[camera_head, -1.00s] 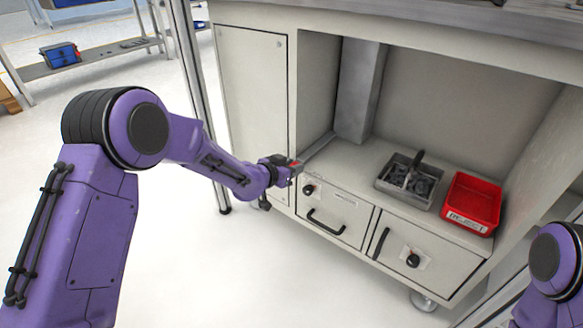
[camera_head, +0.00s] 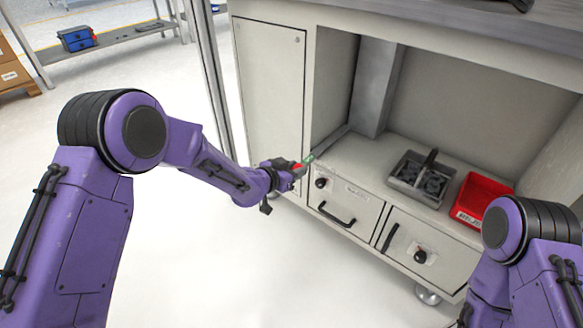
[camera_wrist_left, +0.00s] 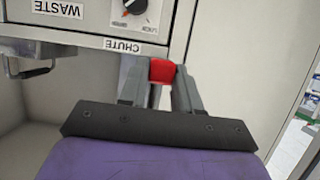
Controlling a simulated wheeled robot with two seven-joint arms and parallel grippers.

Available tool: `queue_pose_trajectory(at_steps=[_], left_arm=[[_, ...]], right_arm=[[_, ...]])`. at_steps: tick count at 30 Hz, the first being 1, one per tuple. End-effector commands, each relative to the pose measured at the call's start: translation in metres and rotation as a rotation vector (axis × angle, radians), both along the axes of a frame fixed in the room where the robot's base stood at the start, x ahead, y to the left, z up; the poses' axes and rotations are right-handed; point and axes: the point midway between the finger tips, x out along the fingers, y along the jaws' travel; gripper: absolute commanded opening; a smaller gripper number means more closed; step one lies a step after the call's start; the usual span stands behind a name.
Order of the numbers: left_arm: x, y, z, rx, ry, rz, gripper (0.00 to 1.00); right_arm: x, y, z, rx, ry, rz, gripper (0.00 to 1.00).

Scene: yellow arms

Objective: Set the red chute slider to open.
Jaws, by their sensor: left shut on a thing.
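The red chute slider (camera_wrist_left: 162,71) is a small red block below the CHUTE label in the left wrist view. My left gripper (camera_wrist_left: 160,84) is shut on it, one grey finger on each side. In the head view the left gripper (camera_head: 296,169) is at the left front corner of the cabinet's lower shelf, with red showing at its fingertips. A small green patch (camera_head: 309,158) shows just beyond the red. The slider's track is mostly hidden by the gripper. My right arm is at the lower right, its gripper out of view.
A black knob (camera_head: 321,183) sits close to the left gripper, above a drawer handle (camera_head: 337,218). A red bin (camera_head: 481,198) and a grey metal tray (camera_head: 421,178) stand on the shelf. The floor in front is clear.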

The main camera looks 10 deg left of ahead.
Motion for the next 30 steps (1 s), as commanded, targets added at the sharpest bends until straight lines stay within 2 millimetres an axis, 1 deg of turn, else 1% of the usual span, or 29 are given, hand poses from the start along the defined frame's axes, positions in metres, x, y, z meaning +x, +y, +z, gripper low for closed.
queue_pose_trajectory(at_steps=[1,2,3,10,13,17,21,24,27,30], left_arm=[[-0.003,0.003,-0.004,0.006,0.011,0.002,0.42],[-0.003,0.003,-0.004,0.006,0.011,0.002,0.52],[-0.003,0.002,-0.004,0.005,0.01,0.001,0.53],[-0.002,-0.001,-0.003,0.003,0.007,-0.002,0.53],[-0.007,0.002,0.002,0.004,0.008,-0.002,0.53],[-0.027,0.014,0.015,0.002,0.009,0.0,0.53],[-0.056,0.032,0.028,0.004,0.009,0.002,0.53],[-0.072,0.04,0.035,0.003,0.01,0.002,0.53],[-0.082,0.047,0.038,0.004,0.009,0.003,0.53],[-0.087,0.049,0.038,0.004,0.009,0.001,0.53]], right_arm=[[0.0,0.0,0.0,0.0,0.0,0.0,0.43],[0.0,0.0,0.0,0.0,0.0,0.001,0.43],[0.0,0.0,0.0,0.0,0.0,0.001,0.43],[0.0,0.0,0.0,0.0,0.001,0.001,0.43],[0.001,0.0,0.005,-0.005,-0.011,-0.009,0.43],[0.007,-0.003,0.02,-0.027,-0.071,-0.052,0.43],[0.008,-0.003,0.032,-0.027,-0.069,-0.049,0.43],[0.009,-0.004,0.038,-0.028,-0.07,-0.048,0.43],[0.009,-0.004,0.041,-0.029,-0.07,-0.047,0.43],[0.009,-0.004,0.041,-0.029,-0.07,-0.046,0.43]])
